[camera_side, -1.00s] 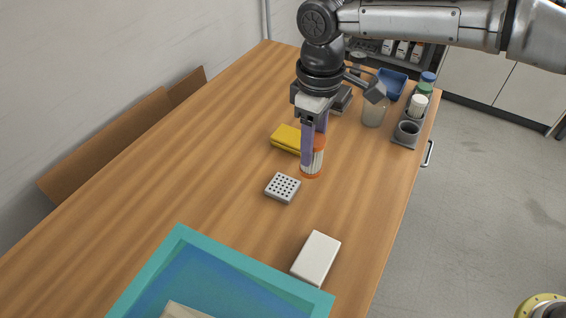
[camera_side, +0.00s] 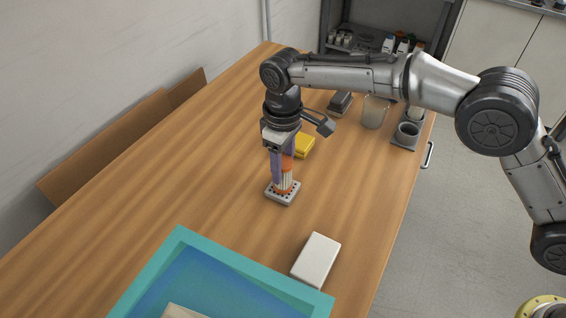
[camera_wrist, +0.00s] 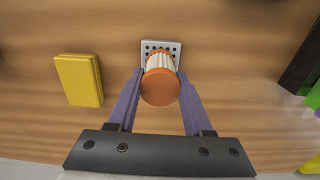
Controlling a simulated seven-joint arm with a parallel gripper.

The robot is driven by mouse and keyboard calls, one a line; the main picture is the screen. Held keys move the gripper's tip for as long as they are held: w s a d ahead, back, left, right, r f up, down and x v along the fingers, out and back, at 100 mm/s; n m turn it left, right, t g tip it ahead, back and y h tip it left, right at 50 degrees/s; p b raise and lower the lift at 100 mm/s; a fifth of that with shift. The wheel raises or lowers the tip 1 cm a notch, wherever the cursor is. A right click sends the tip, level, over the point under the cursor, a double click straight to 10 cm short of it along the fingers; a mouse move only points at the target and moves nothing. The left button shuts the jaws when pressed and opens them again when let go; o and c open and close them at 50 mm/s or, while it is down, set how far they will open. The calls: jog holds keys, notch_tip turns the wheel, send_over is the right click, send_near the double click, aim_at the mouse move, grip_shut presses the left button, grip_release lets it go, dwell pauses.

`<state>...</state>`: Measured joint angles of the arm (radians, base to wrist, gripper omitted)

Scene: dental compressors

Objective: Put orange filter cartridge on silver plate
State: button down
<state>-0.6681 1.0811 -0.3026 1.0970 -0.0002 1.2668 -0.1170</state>
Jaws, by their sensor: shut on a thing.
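The orange filter cartridge (camera_side: 285,180) has orange ends and a pale pleated middle. My gripper (camera_side: 283,170) is shut on its upper part and holds it upright over the silver plate (camera_side: 283,199), a small square with dark holes. In the wrist view the cartridge (camera_wrist: 160,84) sits between the two purple fingers, its orange top toward the camera. The plate (camera_wrist: 174,46) shows behind it, partly covered. The cartridge's lower end is at or just above the plate; I cannot tell if it touches.
A yellow block (camera_side: 304,146) lies just behind my gripper, and left of it in the wrist view (camera_wrist: 79,80). A white box (camera_side: 316,260) and a teal tray (camera_side: 250,276) lie in front. A glass beaker (camera_side: 374,113) and a grey holder (camera_side: 405,137) stand at the right edge.

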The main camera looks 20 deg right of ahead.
jog(key=shift+f, duration=0.1)
jog(key=shift+c, duration=1.6)
grip_release()
notch_tip(320, 180, up, 12)
jog(key=shift+r, duration=0.2)
